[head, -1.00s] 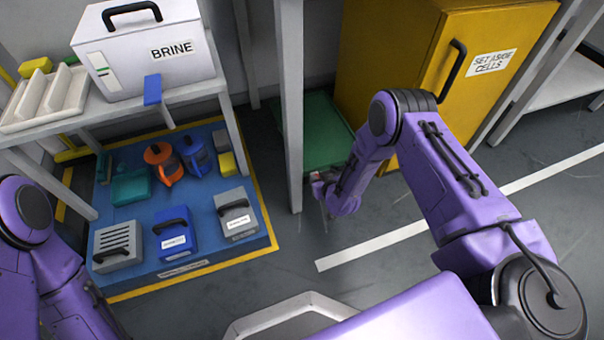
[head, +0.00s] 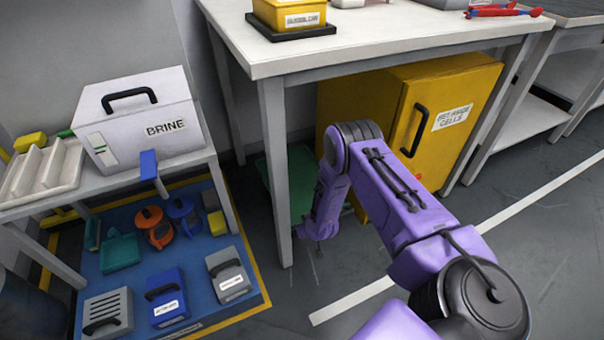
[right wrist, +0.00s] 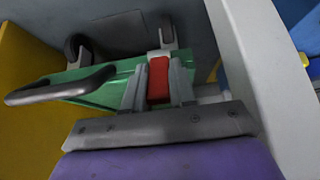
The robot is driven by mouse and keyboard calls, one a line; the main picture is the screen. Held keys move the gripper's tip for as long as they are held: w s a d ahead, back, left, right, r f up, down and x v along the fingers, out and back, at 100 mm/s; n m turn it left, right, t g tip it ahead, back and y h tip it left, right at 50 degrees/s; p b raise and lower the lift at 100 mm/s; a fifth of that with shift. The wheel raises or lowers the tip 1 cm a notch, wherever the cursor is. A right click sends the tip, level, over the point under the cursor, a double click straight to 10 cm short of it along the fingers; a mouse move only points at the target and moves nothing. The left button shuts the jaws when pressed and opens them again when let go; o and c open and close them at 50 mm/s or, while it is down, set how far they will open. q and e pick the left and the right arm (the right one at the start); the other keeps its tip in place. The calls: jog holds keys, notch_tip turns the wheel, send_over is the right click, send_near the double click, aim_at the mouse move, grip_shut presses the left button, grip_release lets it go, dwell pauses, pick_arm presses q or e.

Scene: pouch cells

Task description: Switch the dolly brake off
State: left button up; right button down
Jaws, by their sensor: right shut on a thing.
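The green dolly (head: 276,190) is on the floor under the white table, partly hidden behind the table leg and my right arm. In the right wrist view the dolly (right wrist: 115,84) shows its green deck edge, with a red brake lever (right wrist: 158,78) at a grey caster bracket. My right gripper (right wrist: 158,88) is shut on the red lever, one grey finger on each side. In the head view my right gripper (head: 312,232) is low beside the table leg, and the lever cannot be made out there. My left gripper is in neither view.
A yellow cabinet (head: 370,105) labelled for set-aside cells stands right of the dolly. The table leg (head: 275,160) stands close left of my gripper. A blue mat (head: 195,262) with tools and boxes lies left.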

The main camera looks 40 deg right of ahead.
jog(key=c, duration=0.9)
grip_release()
jog(key=shift+w, duration=0.1)
jog(key=p+v, duration=0.5)
jog(key=v, duration=0.5)
jog(key=shift+r, duration=0.25)
